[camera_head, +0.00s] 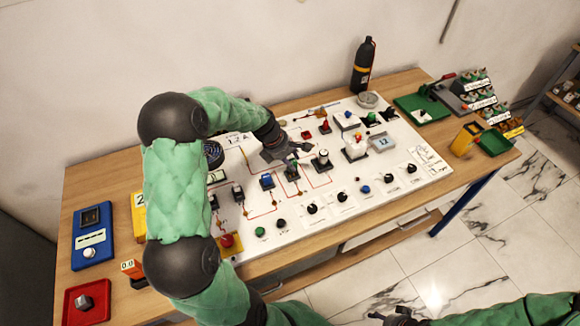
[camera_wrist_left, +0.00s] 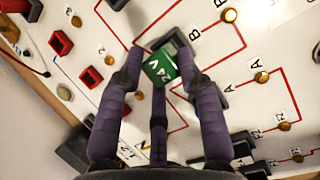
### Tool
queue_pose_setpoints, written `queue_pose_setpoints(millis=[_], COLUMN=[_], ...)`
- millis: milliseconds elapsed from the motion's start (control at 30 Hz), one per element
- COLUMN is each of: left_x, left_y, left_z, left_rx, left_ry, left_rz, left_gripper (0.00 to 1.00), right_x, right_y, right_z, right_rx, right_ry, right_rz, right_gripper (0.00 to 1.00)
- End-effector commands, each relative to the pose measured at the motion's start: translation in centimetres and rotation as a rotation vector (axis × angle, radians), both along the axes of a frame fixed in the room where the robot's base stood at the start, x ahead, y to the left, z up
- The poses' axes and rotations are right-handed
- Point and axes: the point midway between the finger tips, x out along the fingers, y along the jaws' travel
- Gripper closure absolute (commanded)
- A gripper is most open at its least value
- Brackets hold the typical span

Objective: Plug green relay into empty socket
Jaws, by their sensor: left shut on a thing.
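My left gripper (camera_head: 291,154) is over the middle of the white panel (camera_head: 345,205). In the left wrist view, its fingers (camera_wrist_left: 162,72) are shut on the green relay (camera_wrist_left: 161,68), a small block marked "24V". The relay looks slightly tilted in that view. A dark, socket-like part (camera_wrist_left: 218,88) shows beside the right finger, partly covered by it. In the head view the relay (camera_head: 292,161) is small and partly hidden by the fingers. I cannot tell whether it touches a socket. My right gripper (camera_head: 402,315) is at the bottom edge, away from the panel.
The panel carries red traces, knobs and switches. A black bottle (camera_head: 363,66) stands behind. A blue box (camera_head: 92,236) and red box (camera_head: 87,301) are at left.

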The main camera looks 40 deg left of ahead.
Motion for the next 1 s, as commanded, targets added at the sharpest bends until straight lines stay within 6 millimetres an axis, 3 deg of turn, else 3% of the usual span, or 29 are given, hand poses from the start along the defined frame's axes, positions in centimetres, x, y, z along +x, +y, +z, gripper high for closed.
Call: queue_pose_setpoints(millis=[200,633,667,700,733,1000], left_x=[0.1,0.2,0.2,0.2,0.2,0.2], left_y=[0.2,0.2,0.2,0.2,0.2,0.2], left_z=[-3.2,-3.7,-3.7,-3.6,-3.6,-3.6], left_rx=[-0.001,0.000,0.000,0.000,0.000,0.000], left_ry=[0.002,0.000,0.000,0.000,0.000,0.000], left_rz=[0.000,0.001,0.000,0.000,0.000,0.000], left_gripper=[1.00,1.00,0.56,0.44,0.40,0.40], right_x=[0.0,0.0,0.0,0.0,0.0,0.0], right_y=[0.0,0.0,0.0,0.0,0.0,0.0], right_z=[-1.2,-1.2,-1.2,-1.2,-1.2,-1.2], right_rx=[0.000,0.000,0.000,0.000,0.000,0.000], right_ry=[0.000,0.000,0.000,0.000,0.000,0.000], right_rz=[0.000,0.000,0.000,0.000,0.000,0.000], right_gripper=[0.43,0.43,0.43,0.43,0.43,0.43])
